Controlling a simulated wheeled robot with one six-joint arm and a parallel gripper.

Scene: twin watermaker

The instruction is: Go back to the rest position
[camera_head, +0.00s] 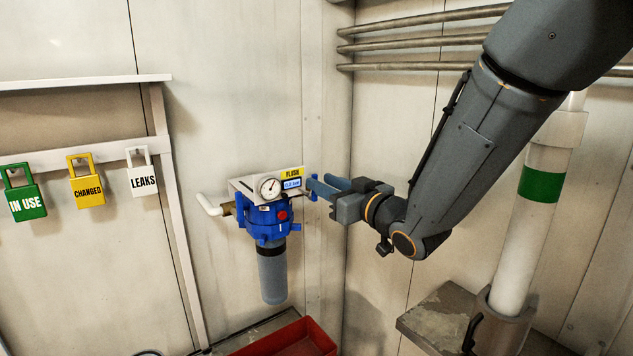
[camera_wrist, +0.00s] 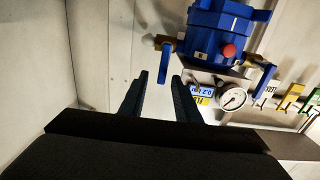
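The blue filter housing (camera_head: 266,222) with a grey bowl (camera_head: 272,277) hangs on the wall, with a gauge (camera_head: 269,188) and a red button (camera_head: 282,215). It appears upside down in the wrist view (camera_wrist: 213,32). My gripper (camera_head: 322,186) reaches it from the right. In the wrist view its two dark fingers (camera_wrist: 160,76) stand apart, open. A blue valve handle (camera_wrist: 166,62) shows between and just beyond the fingertips, with no visible contact; how deep it sits between them I cannot tell. A second blue handle (camera_wrist: 265,80) is on the other side.
Green (camera_head: 22,192), yellow (camera_head: 86,182) and white (camera_head: 143,173) lock-shaped tags hang at the left. A red bin (camera_head: 285,340) stands below the filter. A white post with a green band (camera_head: 541,184) and a metal ledge (camera_head: 440,318) are at right. Pipes (camera_head: 420,40) run above.

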